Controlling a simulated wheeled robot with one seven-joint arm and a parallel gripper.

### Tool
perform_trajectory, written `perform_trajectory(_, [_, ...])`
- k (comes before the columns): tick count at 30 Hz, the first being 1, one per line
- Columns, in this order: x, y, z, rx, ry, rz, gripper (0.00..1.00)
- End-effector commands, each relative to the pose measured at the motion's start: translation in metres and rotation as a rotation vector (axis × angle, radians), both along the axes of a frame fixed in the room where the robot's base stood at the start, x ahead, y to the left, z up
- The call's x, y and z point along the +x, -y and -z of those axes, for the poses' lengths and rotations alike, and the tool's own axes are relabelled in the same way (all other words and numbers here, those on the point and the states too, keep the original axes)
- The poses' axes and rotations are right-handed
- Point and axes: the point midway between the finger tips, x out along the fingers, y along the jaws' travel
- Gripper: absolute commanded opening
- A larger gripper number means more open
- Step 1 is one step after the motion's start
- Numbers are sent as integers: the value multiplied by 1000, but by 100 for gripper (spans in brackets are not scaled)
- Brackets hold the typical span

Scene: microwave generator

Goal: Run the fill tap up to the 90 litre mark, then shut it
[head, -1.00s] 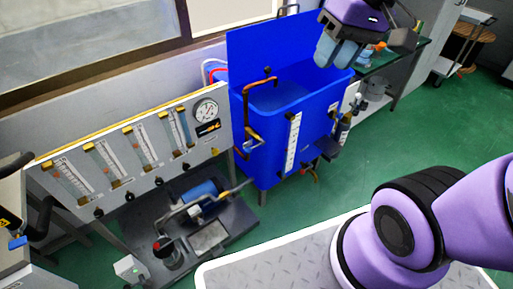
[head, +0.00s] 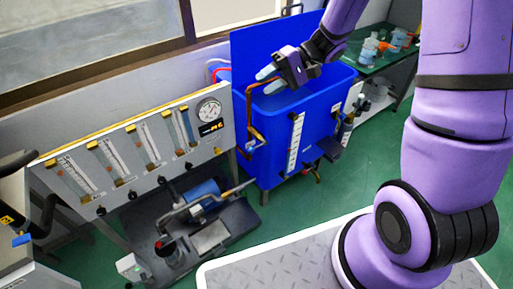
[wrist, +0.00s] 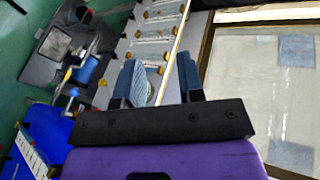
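The blue tank (head: 322,108) stands at the back centre, with a white level scale (head: 296,143) upright on its front. The scale's figures and the water level are too small to tell. A copper fill pipe (head: 252,115) runs up the tank's left side, with a tap (head: 255,140) low on it. My gripper (head: 270,79) is open and empty above the tank's left rim, near the pipe's top and above the tap. In the wrist view my gripper (wrist: 157,77) shows two spread fingers; the tank (wrist: 48,122) and scale (wrist: 30,155) are at lower left.
A panel of flow tubes (head: 140,145) with a round gauge (head: 209,109) stands left of the tank. Pump equipment (head: 200,215) lies on the floor before it. A green bench (head: 375,60) stands behind right.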

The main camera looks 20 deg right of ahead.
Motion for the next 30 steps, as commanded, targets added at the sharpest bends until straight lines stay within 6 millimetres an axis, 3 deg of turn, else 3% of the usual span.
perform_trajectory(6, [37,6,57,146,-7,129,35])
perform_trajectory(15, [75,25,146,276,29,356,35])
perform_trajectory(23, [88,50,238,307,83,580,35])
perform_trajectory(30, [80,75,324,264,141,778,35])
